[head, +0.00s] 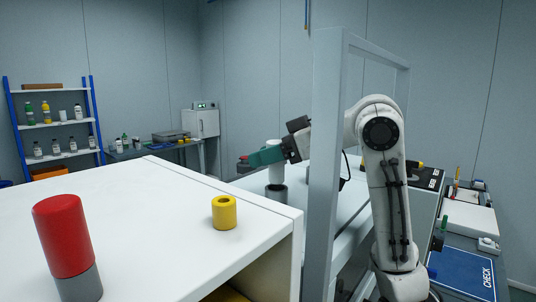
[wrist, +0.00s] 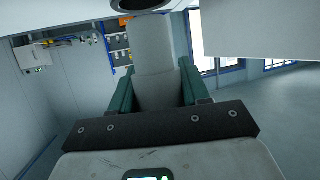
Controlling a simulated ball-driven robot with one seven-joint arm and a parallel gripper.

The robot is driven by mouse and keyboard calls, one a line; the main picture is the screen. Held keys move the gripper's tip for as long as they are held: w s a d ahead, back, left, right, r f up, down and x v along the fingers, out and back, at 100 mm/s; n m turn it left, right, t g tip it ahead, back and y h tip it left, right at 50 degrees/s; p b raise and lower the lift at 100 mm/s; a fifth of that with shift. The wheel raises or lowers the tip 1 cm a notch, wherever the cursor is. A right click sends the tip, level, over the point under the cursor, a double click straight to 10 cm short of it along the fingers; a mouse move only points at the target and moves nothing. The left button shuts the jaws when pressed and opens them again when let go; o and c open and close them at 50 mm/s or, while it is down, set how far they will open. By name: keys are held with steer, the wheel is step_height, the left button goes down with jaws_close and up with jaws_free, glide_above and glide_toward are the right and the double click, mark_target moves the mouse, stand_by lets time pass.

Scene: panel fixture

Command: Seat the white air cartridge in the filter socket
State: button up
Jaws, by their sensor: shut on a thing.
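The white air cartridge (head: 276,175) stands roughly upright in my gripper (head: 264,157), whose teal fingers are shut on it. In the wrist view the cartridge (wrist: 152,48) lies between the two fingers (wrist: 156,84). A dark grey cylindrical socket (head: 276,194) is directly below the cartridge in the head view, on the white surface behind the frame post. A dark ring (wrist: 138,4) shows at the wrist view's top edge, near the cartridge's far end. I cannot tell whether the cartridge's end is inside the socket or just above it.
A grey upright frame (head: 325,170) stands between the near white bench (head: 150,200) and my arm. A red cylinder (head: 62,235) on a grey base and a yellow hollow cylinder (head: 223,212) stand on this bench. A shelf with bottles (head: 55,118) is at the far left.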

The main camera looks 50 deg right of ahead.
mark_target(268, 186)
steer(key=shift+f+b, duration=1.3)
steer(key=shift+f, duration=1.2)
stand_by(0.7)
steer(key=o, duration=1.2)
steer(key=shift+o, duration=0.2)
steer(key=shift+s, duration=0.1)
steer(key=v, duration=1)
steer(key=shift+s+d+r+b, duration=0.15)
steer(key=shift+s+b, duration=0.1)
steer(key=shift+b, duration=0.15)
